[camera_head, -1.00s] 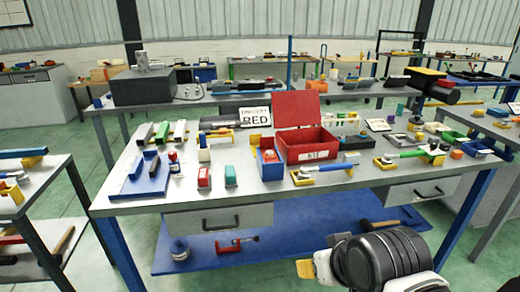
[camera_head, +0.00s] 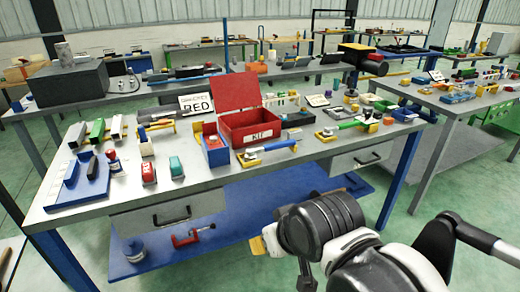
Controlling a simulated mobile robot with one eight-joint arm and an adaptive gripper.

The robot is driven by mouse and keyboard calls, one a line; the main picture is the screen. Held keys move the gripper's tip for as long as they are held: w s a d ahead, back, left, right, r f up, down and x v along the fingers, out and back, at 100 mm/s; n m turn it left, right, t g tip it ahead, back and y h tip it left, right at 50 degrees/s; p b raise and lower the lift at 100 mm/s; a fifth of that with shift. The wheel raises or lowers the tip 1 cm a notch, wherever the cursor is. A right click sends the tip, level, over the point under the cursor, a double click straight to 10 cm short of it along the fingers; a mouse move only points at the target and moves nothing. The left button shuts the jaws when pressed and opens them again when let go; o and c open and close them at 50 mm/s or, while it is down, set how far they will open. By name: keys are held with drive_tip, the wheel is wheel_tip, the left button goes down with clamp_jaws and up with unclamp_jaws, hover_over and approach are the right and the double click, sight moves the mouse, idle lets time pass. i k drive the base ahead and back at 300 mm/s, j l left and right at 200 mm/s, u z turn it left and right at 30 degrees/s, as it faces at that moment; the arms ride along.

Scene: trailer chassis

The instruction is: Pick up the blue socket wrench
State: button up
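A tool with a blue handle and a silver end (camera_head: 272,147) rests on a yellow holder at the front of the main workbench (camera_head: 225,184), right of centre. It looks like the blue socket wrench, but it is too small to be sure. My arm comes in from the lower right, in front of the bench. The yellow-tipped part at its far end, which looks like my gripper (camera_head: 264,243), is in front of the bench and appears apart from the tool. My arm's dark, rounded link hides much of it, so its opening does not show.
A red KIT box (camera_head: 250,128) with a raised lid stands behind the tool, beside a blue bin (camera_head: 215,152). A green-handled tool (camera_head: 347,127) lies to the right. Another bench (camera_head: 462,105) stands at right. Green floor between the benches is clear.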

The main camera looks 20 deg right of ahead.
sight(250, 155)
drive_tip(key=i+j+z, duration=0.2)
drive_tip(key=i+z, duration=0.2)
drive_tip(key=i+j+z, duration=0.8)
drive_tip(key=i, duration=0.05)
